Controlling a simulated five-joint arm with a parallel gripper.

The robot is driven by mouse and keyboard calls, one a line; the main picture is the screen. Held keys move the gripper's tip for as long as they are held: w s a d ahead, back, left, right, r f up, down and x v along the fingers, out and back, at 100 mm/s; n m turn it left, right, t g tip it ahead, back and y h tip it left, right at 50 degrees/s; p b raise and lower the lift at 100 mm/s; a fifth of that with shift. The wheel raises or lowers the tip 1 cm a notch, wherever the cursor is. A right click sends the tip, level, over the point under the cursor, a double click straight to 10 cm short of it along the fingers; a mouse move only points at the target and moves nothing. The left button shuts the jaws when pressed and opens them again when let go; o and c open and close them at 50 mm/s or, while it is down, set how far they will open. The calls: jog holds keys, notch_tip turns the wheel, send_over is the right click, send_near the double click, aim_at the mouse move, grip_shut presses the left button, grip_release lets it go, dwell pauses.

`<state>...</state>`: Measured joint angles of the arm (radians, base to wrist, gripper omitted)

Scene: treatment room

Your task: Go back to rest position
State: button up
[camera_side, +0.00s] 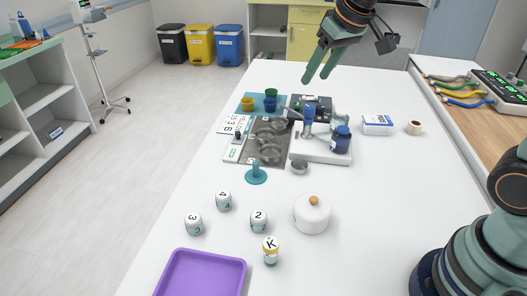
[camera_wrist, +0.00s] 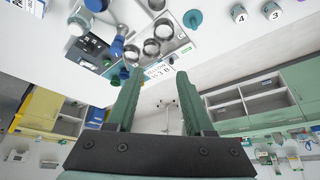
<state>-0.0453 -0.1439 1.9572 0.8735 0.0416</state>
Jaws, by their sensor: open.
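My gripper (camera_side: 315,79) is raised above the far end of the white table (camera_side: 370,215), with its two green fingers apart and nothing between them. In the wrist view my gripper (camera_wrist: 161,72) also shows both fingers spread and empty. The fingers are clear of the tabletop things. Below and nearer in the side view lie a dark device (camera_side: 312,104), a grey mat with round metal bowls (camera_side: 272,152), and a blue jar (camera_side: 341,140) on a grey stand.
Several numbered jars (camera_side: 258,221), a white lidded pot (camera_side: 312,214) and a purple tray (camera_side: 200,275) stand on the near part. A white box (camera_side: 377,124) and a tape roll (camera_side: 414,128) sit right of the stand. The table's right side is mostly clear.

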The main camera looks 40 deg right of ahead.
jog(key=s+d+f, duration=0.2)
jog(key=s+f, duration=0.1)
jog(key=s, duration=1)
jog(key=shift+s, duration=0.25)
